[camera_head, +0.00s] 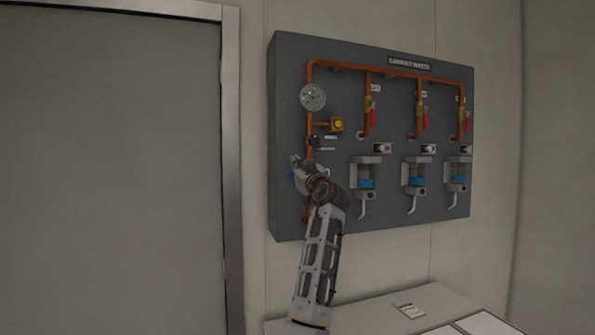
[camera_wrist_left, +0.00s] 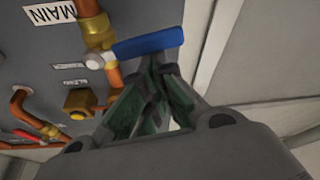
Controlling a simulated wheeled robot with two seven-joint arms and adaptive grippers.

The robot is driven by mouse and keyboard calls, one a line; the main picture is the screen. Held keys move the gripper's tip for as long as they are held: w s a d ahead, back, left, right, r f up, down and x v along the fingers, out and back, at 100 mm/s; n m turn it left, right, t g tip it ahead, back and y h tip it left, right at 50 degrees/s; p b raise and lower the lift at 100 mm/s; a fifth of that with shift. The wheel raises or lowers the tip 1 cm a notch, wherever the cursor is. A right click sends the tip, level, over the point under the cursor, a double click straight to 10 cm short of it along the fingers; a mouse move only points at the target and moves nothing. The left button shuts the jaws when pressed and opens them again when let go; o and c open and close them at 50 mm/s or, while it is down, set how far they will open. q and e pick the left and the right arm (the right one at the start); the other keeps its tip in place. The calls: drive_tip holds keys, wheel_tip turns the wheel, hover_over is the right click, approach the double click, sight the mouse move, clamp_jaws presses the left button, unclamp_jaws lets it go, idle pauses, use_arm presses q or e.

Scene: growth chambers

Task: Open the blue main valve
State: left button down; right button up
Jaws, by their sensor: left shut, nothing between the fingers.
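The blue main valve handle (camera_wrist_left: 150,43) sticks out to the right from its pivot in the left wrist view, crosswise to the copper pipe. Its brass valve body (camera_wrist_left: 98,32) sits on that pipe beside a MAIN label (camera_wrist_left: 48,13). In the head view only a small blue bit of the handle (camera_head: 291,175) shows beside my gripper. My left gripper (camera_head: 298,167) is shut and empty at the panel's lower left. In the left wrist view its fingertips (camera_wrist_left: 160,66) meet right at the handle's lower edge; I cannot tell whether they touch it. My right gripper is not in view.
The grey wall panel (camera_head: 290,218) carries copper pipes, a round gauge (camera_head: 313,97), a yellow-fronted fitting (camera_head: 336,124), red-handled valves (camera_head: 373,112) and several units with blue parts. A counter (camera_head: 370,312) lies below. A grey door (camera_head: 110,170) is at left.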

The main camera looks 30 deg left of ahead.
use_arm(q)
wheel_tip(320, 180, down, 7)
drive_tip(key=w+d+n+g+b, duration=0.2)
drive_tip(key=n+g+b, duration=0.3)
drive_tip(key=n, duration=1.1)
drive_tip(key=shift+w+f+n+g+h, duration=0.2)
drive_tip(key=shift+w+n+g+h, duration=0.1)
drive_tip(key=shift+g, duration=0.2)
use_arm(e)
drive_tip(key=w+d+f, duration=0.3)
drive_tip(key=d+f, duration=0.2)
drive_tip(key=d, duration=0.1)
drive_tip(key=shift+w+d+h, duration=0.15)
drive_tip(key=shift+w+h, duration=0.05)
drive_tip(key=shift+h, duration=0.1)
use_arm(q)
drive_tip(key=shift+d, duration=0.15)
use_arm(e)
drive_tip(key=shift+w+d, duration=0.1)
